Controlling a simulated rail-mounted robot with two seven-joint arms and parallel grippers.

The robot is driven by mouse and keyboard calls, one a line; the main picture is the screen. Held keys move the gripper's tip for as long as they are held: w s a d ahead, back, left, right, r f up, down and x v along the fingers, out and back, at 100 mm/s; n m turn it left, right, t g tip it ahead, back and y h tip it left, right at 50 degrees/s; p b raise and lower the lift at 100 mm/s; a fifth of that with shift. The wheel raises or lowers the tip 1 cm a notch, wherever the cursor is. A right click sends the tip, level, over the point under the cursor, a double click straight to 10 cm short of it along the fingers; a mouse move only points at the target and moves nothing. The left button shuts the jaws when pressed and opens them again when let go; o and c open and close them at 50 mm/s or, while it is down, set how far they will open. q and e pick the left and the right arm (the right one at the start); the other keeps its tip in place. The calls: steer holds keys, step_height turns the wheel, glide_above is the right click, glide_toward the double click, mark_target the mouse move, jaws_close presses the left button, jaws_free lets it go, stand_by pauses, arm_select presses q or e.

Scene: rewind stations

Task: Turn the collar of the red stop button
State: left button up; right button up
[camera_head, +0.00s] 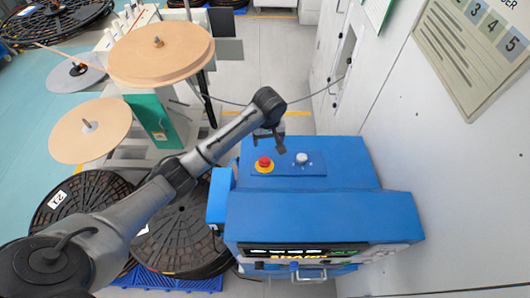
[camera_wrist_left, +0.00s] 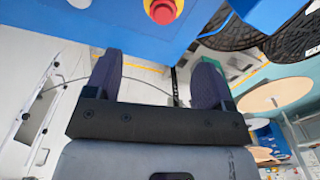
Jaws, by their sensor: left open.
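In the left wrist view the red button (camera_wrist_left: 162,12) is at the top edge, partly cut off, beyond my fingertips. My left gripper (camera_head: 270,143) is just behind the button in the head view, apart from it. In the left wrist view its two dark fingers (camera_wrist_left: 158,82) stand wide apart with nothing between them. My right gripper is in neither view.
A grey-white knob (camera_head: 302,158) sits right of the button on the same panel. A white wall (camera_head: 410,150) with a numbered board (camera_head: 470,50) stands at right. Large tan reels (camera_head: 160,55) and stacked black reels (camera_head: 180,235) are at left. Floor behind the machine is clear.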

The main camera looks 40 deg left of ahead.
mark_target(265, 160)
arm_select(q)
steer(key=shift+n+g, duration=0.3)
steer(key=shift+n, duration=0.2)
steer(key=f, duration=0.5)
steer(key=a+f+b, duration=0.1)
steer(key=f, duration=0.9)
steer(key=shift+w+a+f+b, duration=0.1)
steer(key=shift+a+f+b, duration=0.15)
steer(key=shift+f+b, duration=0.15)
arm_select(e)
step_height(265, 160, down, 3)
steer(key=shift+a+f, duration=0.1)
arm_select(q)
steer(key=c, duration=0.9)
